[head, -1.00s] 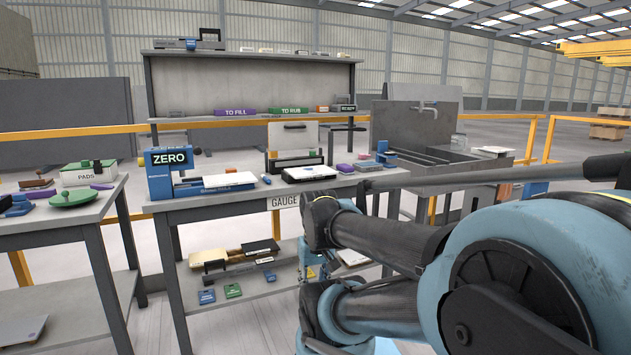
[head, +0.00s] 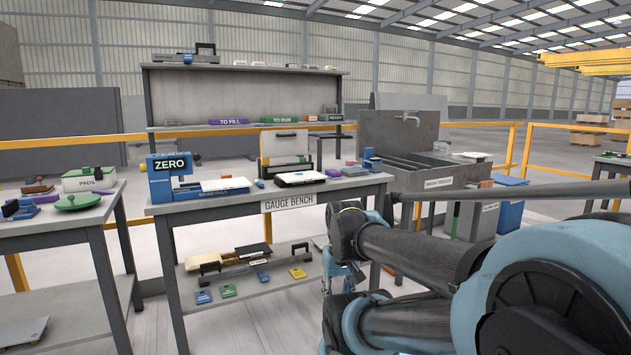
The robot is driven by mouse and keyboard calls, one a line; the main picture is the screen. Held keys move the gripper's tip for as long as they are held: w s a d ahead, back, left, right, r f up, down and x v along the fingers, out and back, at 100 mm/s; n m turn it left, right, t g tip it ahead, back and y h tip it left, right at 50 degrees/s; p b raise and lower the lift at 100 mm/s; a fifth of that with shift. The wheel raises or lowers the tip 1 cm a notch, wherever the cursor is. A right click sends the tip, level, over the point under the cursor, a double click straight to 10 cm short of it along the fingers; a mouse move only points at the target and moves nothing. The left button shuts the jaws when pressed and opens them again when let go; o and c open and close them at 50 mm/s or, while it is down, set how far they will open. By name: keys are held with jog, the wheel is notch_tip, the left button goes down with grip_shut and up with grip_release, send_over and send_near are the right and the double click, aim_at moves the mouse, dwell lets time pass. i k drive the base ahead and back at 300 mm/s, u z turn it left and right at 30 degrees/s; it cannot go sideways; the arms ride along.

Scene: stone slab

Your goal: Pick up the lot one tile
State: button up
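No tile can be read as lot one from here. One white tile-like slab (head: 225,185) lies at the foot of the blue ZERO gauge (head: 160,181) on the gauge bench (head: 240,200). Another white slab (head: 300,177) lies on a dark base to its right, with small dark marks on top. My folded arm fills the lower right, in front of the bench's right end. A small blue and dark part that looks like my gripper (head: 338,272) hangs beside the bench, partly hidden; its fingers are not clear.
A side bench (head: 60,225) with a PADS box (head: 90,179) stands at left, a gap apart. A grey sink (head: 425,172) stands behind my arm. A back shelf holds TO FILL (head: 229,122) and TO RUB blocks (head: 280,119). Yellow rails run behind. Floor shows below the benches.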

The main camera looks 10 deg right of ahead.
aim_at(310, 175)
jog(key=z, duration=0.05)
jog(key=i, duration=1)
